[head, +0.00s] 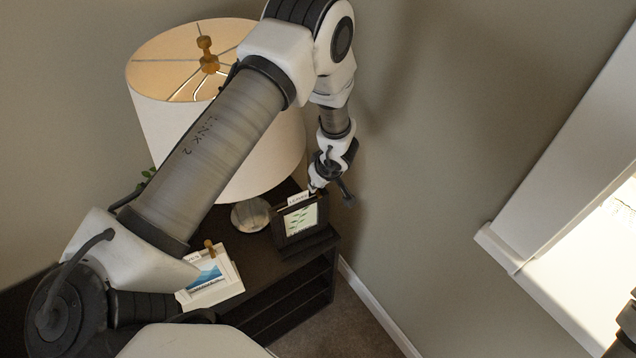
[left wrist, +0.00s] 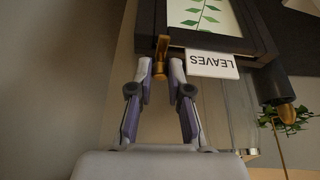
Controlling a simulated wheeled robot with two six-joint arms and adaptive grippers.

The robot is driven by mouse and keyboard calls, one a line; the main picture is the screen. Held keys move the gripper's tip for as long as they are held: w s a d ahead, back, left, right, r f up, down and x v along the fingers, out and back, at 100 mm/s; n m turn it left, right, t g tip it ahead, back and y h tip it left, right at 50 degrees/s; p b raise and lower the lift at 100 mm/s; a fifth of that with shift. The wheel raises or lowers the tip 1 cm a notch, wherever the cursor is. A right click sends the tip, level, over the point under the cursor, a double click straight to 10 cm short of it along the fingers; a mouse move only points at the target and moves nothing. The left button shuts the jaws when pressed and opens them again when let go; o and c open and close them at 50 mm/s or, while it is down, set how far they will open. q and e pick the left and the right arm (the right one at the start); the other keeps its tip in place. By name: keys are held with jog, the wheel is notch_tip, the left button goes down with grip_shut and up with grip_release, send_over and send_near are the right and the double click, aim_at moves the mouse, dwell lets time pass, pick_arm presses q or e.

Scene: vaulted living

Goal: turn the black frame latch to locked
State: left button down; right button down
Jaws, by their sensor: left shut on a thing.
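The black frame (head: 302,221) stands on the dark cabinet and holds a green leaf picture. A white LEAVES label (head: 299,198) sits at its top edge; the label also shows upside down in the left wrist view (left wrist: 212,64). The small brass latch (left wrist: 161,50) is at the frame's edge beside the label and lies along the fingers in the left wrist view. My left gripper (head: 315,190) is at the frame's top; in the left wrist view its fingertips (left wrist: 161,72) are shut on the latch's end.
A white frame (head: 222,288) with a blue picture and its own brass latch stands to the left on the cabinet (head: 258,292). A large lamp (head: 165,115) stands behind my left arm. Walls close in behind; a bright window is at right.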

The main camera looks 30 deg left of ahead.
dwell(0.3)
pick_arm(q)
jog(key=c, duration=1.1)
grip_release()
jog(key=v, duration=0.8)
jog(key=shift+w, duration=0.1)
